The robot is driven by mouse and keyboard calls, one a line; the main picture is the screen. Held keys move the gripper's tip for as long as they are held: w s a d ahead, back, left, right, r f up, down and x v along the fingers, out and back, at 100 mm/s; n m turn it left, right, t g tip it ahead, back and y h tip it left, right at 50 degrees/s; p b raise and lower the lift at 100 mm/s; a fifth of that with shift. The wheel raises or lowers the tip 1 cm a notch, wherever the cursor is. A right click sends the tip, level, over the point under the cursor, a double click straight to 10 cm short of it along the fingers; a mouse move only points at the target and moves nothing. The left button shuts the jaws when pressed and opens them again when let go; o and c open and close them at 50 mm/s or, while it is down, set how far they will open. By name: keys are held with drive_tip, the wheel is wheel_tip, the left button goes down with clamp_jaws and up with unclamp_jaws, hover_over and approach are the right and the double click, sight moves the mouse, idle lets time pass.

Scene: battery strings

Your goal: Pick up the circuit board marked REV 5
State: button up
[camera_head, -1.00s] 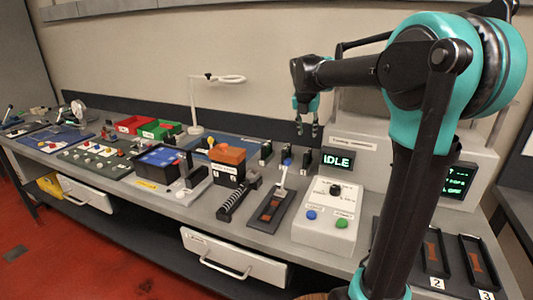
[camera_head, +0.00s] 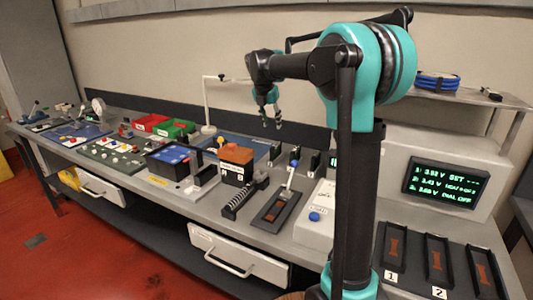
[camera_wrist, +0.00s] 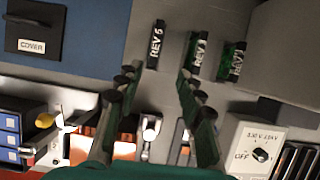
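In the wrist view three dark upright-labelled boards stand in a row. The leftmost is a black board whose label looks like REV 5 (camera_wrist: 155,45). A second REV board (camera_wrist: 197,57) and a third (camera_wrist: 233,62), both with green showing, stand to its right; their numbers are hard to read. My gripper (camera_wrist: 158,78) is open and empty, and the REV 5 board shows between and beyond its fingers. In the head view my gripper (camera_head: 271,117) hangs above the back of the bench, over the small upright boards (camera_head: 294,158).
A blue mat (camera_wrist: 85,40) with a black cover (camera_wrist: 33,32) lies left of the boards. A white dial box (camera_wrist: 262,150) stands at right. In the head view a lamp stand (camera_head: 207,105), an orange-topped block (camera_head: 236,155) and a display console (camera_head: 445,180) crowd the bench.

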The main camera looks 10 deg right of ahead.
sight(275, 145)
drive_tip(key=x, duration=1.1)
drive_tip(key=shift+w, duration=0.1)
drive_tip(key=x, duration=0.5)
drive_tip(key=shift+w+a, duration=0.25)
drive_tip(key=shift+w, duration=0.05)
clamp_jaws()
